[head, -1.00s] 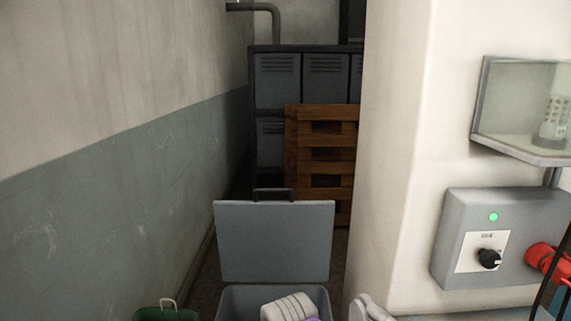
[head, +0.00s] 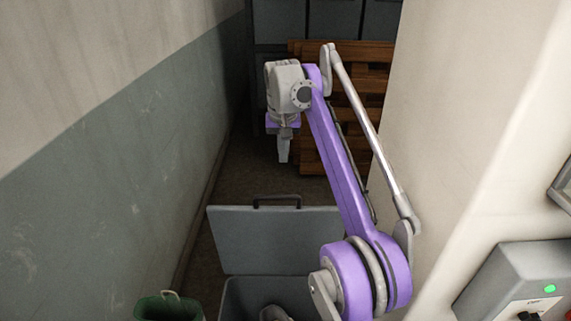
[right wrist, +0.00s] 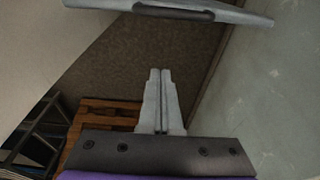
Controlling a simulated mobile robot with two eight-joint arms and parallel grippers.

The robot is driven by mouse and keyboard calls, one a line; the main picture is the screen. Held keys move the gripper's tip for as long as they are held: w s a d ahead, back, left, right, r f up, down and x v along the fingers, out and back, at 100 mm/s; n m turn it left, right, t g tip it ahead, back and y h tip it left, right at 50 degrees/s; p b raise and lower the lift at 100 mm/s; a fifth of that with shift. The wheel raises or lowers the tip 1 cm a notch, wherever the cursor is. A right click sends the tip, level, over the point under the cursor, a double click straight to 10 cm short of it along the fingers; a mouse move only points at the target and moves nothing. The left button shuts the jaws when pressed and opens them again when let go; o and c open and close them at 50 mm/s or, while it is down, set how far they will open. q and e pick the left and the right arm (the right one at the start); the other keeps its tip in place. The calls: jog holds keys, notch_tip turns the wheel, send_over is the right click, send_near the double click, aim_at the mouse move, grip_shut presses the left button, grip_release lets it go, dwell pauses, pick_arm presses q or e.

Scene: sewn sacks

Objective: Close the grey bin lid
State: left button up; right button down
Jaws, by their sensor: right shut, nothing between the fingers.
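The grey bin lid (head: 270,238) stands open, raised at the back of the grey bin (head: 240,300), with a dark handle (head: 277,199) along its top edge. My right gripper (head: 283,158) is shut and empty, pointing down, and appears above and beyond the lid in the head view. In the right wrist view its two fingers (right wrist: 160,75) are together, and the lid's edge with its handle (right wrist: 174,10) shows at the top, apart from the fingertips. My right arm hides part of the bin and the lid's right side. My left gripper is not in view.
A wall (head: 95,200) runs close along the left, and a pale pillar (head: 460,120) stands on the right. A wooden pallet (head: 370,85) and grey lockers (head: 285,25) are behind. A green container (head: 168,307) stands left of the bin. Bare floor lies behind the lid.

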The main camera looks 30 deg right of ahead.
pick_arm(q)
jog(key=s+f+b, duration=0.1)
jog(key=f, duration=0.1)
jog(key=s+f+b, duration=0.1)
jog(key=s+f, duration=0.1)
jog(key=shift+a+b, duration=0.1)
jog(key=shift+b, duration=0.2)
pick_arm(e)
notch_tip(320, 180, down, 9)
jog(key=s+a, duration=0.1)
jog(key=s, duration=0.2)
jog(key=shift+a, duration=0.1)
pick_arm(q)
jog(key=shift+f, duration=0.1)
pick_arm(e)
jog(key=shift+a, duration=0.1)
